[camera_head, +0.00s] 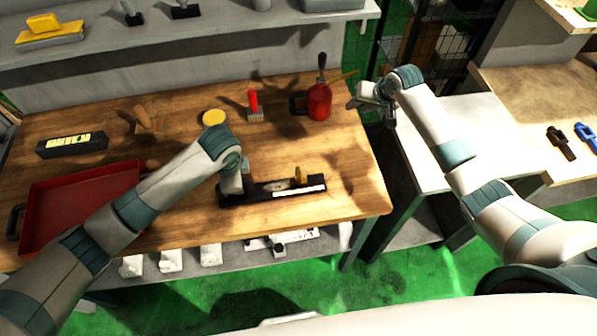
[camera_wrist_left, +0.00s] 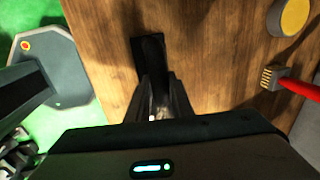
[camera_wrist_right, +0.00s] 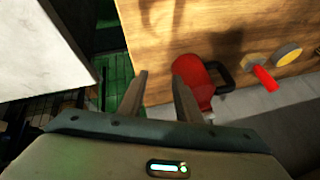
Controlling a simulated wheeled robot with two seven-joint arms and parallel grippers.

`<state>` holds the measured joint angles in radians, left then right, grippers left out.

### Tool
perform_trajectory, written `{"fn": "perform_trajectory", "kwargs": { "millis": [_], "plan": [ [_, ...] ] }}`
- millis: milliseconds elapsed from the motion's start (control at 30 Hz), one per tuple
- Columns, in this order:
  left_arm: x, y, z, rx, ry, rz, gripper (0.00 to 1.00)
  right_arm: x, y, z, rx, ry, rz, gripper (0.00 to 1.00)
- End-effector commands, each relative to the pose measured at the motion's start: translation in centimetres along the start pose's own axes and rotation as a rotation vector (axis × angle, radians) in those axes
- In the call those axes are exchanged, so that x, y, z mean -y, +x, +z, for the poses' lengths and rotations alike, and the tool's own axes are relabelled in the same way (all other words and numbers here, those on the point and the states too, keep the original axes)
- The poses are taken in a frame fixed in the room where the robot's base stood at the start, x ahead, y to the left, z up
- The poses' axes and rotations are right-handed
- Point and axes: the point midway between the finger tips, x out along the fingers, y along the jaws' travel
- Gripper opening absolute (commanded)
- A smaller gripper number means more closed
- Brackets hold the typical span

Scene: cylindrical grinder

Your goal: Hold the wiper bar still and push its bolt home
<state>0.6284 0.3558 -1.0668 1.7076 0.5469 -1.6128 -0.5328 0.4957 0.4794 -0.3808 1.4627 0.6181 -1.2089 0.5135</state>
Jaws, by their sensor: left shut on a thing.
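The wiper bar (camera_head: 255,194) is a long dark bar with a white strip along its front edge, lying on the wooden bench near the front. A small upright yellow piece (camera_head: 298,175) stands near its right half; I cannot tell whether it is the bolt. My left gripper (camera_head: 233,190) comes down at the bar's left part and is shut on it, its fingertips partly hidden. In the left wrist view the dark bar (camera_wrist_left: 150,52) runs out past the closed fingers. My right gripper (camera_wrist_right: 160,85) is open and empty, beyond the bench's right edge, away from the bar.
A red oil can (camera_head: 319,102) and a red-handled brush (camera_head: 254,104) stand at the back of the bench, near a yellow disc (camera_head: 213,118). A red tray (camera_head: 75,205) and a black box (camera_head: 72,145) lie at the left. A white table (camera_head: 465,125) is at the right.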

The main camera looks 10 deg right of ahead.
Motion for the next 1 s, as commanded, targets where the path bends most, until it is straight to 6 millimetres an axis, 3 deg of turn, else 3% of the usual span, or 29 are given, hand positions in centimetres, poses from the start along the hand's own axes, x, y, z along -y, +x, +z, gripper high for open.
{"fn": "perform_trajectory", "kwargs": {
  "millis": [33, 200, 300, 400, 633, 1000],
  "plan": [
    [0.1, -0.1, 0.0, 0.000, -0.001, -0.001, 0.00, 3.4, -0.4, 1.1, 0.051, -0.013, -0.014, 0.31],
    [0.1, 0.0, 0.0, 0.000, -0.001, -0.001, 0.00, 12.1, -2.4, 6.7, 0.249, -0.059, 0.000, 0.31],
    [0.1, 0.0, 0.0, 0.000, -0.001, -0.001, 0.00, 15.6, -4.2, 10.0, 0.348, -0.099, 0.044, 0.31],
    [0.1, 0.0, 0.0, 0.000, -0.001, -0.001, 0.00, 17.8, -6.1, 12.7, 0.421, -0.142, 0.101, 0.31],
    [0.1, 0.0, 0.0, 0.000, -0.001, -0.001, 0.00, 19.6, -9.0, 16.3, 0.504, -0.209, 0.213, 0.31],
    [0.0, 0.0, 0.0, 0.000, 0.000, -0.001, 0.00, 19.8, -9.6, 17.0, 0.519, -0.221, 0.240, 0.31]
  ]
}}
